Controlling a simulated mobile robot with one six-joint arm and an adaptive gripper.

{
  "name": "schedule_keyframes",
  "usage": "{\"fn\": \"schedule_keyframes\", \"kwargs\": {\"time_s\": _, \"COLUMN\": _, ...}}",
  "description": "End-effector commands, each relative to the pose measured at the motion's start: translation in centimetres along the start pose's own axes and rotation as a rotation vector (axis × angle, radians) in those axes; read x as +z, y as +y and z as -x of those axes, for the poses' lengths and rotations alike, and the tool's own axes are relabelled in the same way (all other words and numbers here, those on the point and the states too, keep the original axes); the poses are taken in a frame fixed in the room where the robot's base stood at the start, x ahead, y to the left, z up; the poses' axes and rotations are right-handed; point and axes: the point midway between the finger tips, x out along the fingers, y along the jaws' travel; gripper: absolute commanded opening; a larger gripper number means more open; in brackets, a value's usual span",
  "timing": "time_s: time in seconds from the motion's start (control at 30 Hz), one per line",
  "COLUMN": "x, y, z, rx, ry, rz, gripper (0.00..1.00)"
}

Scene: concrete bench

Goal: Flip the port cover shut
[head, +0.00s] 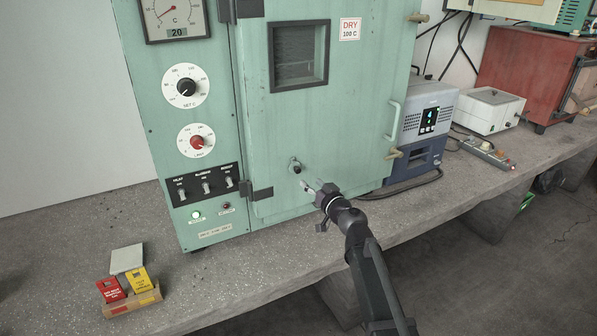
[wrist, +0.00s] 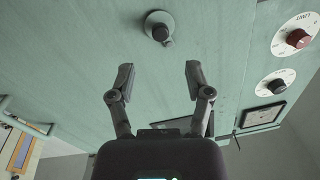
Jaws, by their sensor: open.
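The port (head: 296,166) is a small round fitting low on the pale green oven door, with a dark piece at its front. In the wrist view the port (wrist: 153,20) is a grey disc near the top edge, and a darker knob-like piece (wrist: 161,34), perhaps the cover, sits against it. I cannot tell how far the cover is turned. My gripper (head: 314,192) is just below and to the right of the port in the head view. In the wrist view my gripper (wrist: 158,72) is open and empty, its two fingers apart, with the port beyond them.
The oven door (head: 340,110) has a window (head: 299,55), a handle (head: 394,121) and hinges at its left. Dials and switches fill the left panel. A wooden holder with red and yellow cards (head: 132,302) stands at the bench's front left. A blue-grey device (head: 425,125) stands right of the oven.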

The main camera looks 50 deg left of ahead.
Motion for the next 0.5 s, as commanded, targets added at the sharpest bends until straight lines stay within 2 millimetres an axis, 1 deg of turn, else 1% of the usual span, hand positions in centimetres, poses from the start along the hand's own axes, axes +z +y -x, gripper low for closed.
{"fn": "schedule_keyframes", "kwargs": {"time_s": 0.03, "x": 0.0, "y": 0.1, "z": -1.2, "rx": 0.0, "ry": 0.0, "rz": 0.0, "gripper": 0.65}}
{"fn": "schedule_keyframes", "kwargs": {"time_s": 0.2, "x": 0.0, "y": 0.1, "z": -3.8, "rx": 0.0, "ry": 0.0, "rz": 0.0, "gripper": 0.65}}
{"fn": "schedule_keyframes", "kwargs": {"time_s": 0.4, "x": 0.0, "y": 0.1, "z": -6.5, "rx": 0.0, "ry": 0.0, "rz": 0.0, "gripper": 0.65}}
{"fn": "schedule_keyframes", "kwargs": {"time_s": 0.5, "x": 0.0, "y": 0.1, "z": -7.4, "rx": 0.001, "ry": 0.0, "rz": 0.0, "gripper": 0.65}}
